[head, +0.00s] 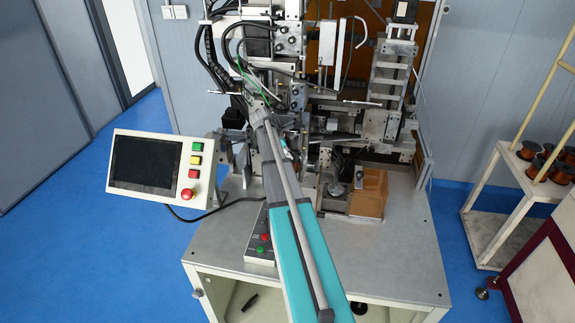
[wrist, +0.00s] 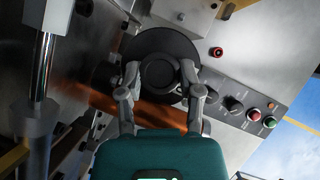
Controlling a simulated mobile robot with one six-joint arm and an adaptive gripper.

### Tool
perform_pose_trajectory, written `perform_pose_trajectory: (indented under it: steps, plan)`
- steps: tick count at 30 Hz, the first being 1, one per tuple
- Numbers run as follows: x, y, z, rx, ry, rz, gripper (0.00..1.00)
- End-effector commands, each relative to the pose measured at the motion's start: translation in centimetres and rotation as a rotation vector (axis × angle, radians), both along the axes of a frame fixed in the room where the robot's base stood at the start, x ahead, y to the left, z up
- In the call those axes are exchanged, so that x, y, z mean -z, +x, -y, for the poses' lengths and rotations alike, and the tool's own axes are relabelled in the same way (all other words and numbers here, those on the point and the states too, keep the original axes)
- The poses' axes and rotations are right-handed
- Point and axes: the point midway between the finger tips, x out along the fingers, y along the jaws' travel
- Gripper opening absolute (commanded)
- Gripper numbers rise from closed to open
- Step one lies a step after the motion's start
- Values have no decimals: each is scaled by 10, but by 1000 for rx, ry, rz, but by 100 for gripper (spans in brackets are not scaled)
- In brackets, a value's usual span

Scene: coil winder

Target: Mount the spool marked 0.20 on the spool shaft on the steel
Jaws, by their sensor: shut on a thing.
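In the wrist view my gripper (wrist: 158,74) is shut on a black round spool (wrist: 160,42). One finger is on each side of its round hub, and the wide dark flange shows beyond the fingertips. No 0.20 mark can be read on it. In the head view my arm reaches up into the winding machine (head: 290,60), and the gripper and held spool cannot be made out there. The spool shaft cannot be told apart in either view. Steel plate (wrist: 190,20) lies behind the spool in the wrist view.
A control strip with knobs and buttons (wrist: 253,114) is right of the gripper in the wrist view. A shiny rod (wrist: 42,65) stands at left. In the head view, a screen panel (head: 145,165) is left of my arm, and a cart holds copper spools (head: 530,150).

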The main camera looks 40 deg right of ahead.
Motion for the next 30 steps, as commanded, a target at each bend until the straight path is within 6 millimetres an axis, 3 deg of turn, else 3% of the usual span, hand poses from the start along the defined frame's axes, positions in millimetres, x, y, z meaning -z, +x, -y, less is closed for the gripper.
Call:
perform_pose_trajectory:
  steps: [1,10,30]
  plan:
    - [11,0,0,0,-1,0,0]
    - [37,0,-1,-1,-1,-1,0]
    - [42,1,-1,-2,-1,-1,0]
